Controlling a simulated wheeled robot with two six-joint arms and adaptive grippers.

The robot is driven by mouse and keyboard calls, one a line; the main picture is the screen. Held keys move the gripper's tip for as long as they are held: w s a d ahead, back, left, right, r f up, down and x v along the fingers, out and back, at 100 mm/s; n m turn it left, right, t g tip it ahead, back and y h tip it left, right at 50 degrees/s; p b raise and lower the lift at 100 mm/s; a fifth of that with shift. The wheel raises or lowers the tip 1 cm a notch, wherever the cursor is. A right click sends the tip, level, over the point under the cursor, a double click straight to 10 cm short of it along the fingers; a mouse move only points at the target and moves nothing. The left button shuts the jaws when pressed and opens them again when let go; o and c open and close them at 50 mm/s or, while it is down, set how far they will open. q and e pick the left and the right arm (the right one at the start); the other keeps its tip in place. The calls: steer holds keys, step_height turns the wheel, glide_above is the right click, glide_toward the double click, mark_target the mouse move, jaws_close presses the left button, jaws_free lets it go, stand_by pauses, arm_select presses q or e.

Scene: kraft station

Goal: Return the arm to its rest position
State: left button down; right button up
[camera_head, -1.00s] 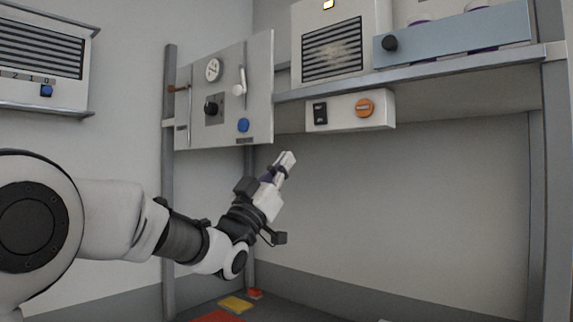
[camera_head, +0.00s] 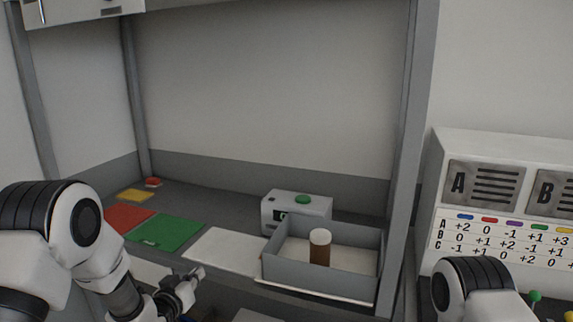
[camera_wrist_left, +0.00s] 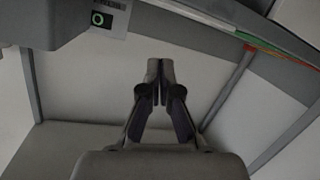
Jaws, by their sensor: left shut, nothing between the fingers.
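My left arm comes in from the left in the head view. Its left gripper (camera_head: 196,273) is low over the front of the station, beside the white mat. In the left wrist view the left gripper's fingers (camera_wrist_left: 158,72) are shut together with nothing between them. My right arm shows only as a white and black link at the lower right of the head view. The right gripper is outside both views.
A grey tray (camera_head: 318,290) holds a brown bottle with a white cap (camera_head: 320,247). Behind it stands a grey device with a green button (camera_head: 303,199). Red (camera_head: 128,217), green (camera_head: 165,232), yellow (camera_head: 135,195) and white (camera_head: 222,251) mats lie left. A lettered panel (camera_head: 500,200) stands right.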

arm_select(q)
steer(key=s+a+f+g+y, duration=0.15)
steer(key=s+f+g, duration=0.65)
steer(key=s+f, duration=1.45)
steer(key=s+f+g, duration=0.2)
steer(key=s+g, duration=0.1)
steer(key=s, duration=0.7)
steer(key=s+a+f+g+y, duration=0.1)
steer(key=s+g, duration=0.3)
steer(key=s, duration=0.7)
steer(key=shift+s+a+f+g, duration=0.2)
steer(key=shift+f+g, duration=0.1)
steer(key=shift+f, duration=0.25)
